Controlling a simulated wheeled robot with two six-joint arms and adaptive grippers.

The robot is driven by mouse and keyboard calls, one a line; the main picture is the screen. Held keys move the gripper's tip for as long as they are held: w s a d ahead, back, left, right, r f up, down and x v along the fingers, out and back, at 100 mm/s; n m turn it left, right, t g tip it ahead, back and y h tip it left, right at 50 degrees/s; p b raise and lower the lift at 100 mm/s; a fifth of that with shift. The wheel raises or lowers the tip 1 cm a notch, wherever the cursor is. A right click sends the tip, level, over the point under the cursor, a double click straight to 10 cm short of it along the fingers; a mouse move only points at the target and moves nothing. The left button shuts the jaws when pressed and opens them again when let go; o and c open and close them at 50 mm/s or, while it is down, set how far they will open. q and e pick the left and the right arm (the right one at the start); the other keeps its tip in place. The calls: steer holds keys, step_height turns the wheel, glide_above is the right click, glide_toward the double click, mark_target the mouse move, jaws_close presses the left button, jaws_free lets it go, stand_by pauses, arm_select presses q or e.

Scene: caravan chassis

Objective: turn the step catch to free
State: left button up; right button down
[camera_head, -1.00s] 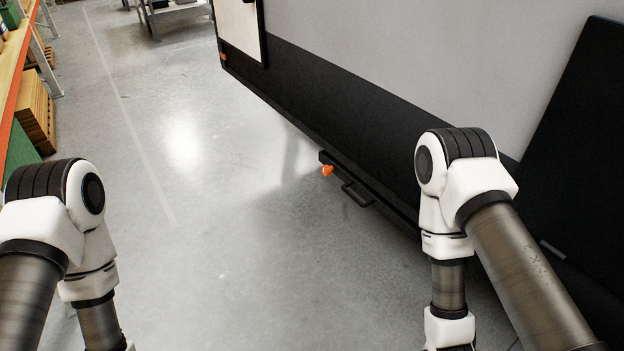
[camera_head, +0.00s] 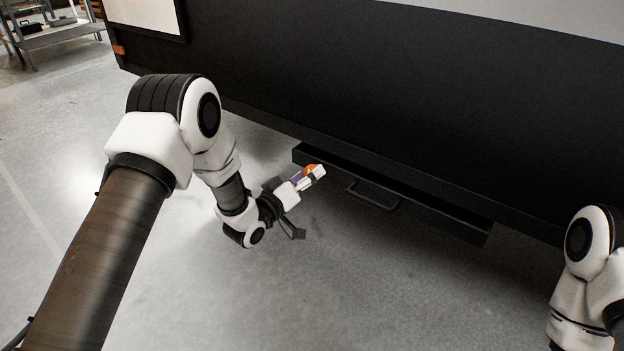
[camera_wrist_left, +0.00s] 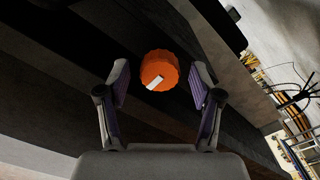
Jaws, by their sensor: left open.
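The step catch (camera_wrist_left: 158,68) is an orange scalloped knob with a white mark, on the dark step unit. In the left wrist view it lies between and beyond the two fingertips, with a gap showing on each side. In the head view only a bit of the orange catch (camera_head: 309,168) shows behind my left gripper (camera_head: 310,178). My left gripper (camera_wrist_left: 160,85) is open and empty, pointing at the catch. I cannot tell how far it is from the knob. My right arm is at the right edge of the head view, its gripper out of the picture.
The black step (camera_head: 440,212) with a handle (camera_head: 372,196) runs under the dark caravan side (camera_head: 400,100), to the right of the catch. Grey floor (camera_head: 330,290) in front is clear. A metal shelf cart (camera_head: 55,35) stands far back left.

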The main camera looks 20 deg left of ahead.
arm_select(q)
steer(key=shift+x, duration=0.9)
steer(key=c, duration=1.2)
steer(key=shift+o, duration=0.2)
steer(key=shift+m, duration=0.5)
steer(key=m+p, duration=0.1)
steer(key=m, duration=0.2)
steer(key=shift+s+r+m, duration=0.1)
steer(key=shift+m, duration=0.2)
steer(key=m+p, duration=0.1)
steer(key=m, duration=0.3)
steer(key=shift+m, duration=0.3)
steer(key=m, duration=0.4)
steer(key=shift+p, duration=0.4)
steer(key=m, duration=0.4)
steer(key=shift+m, duration=0.3)
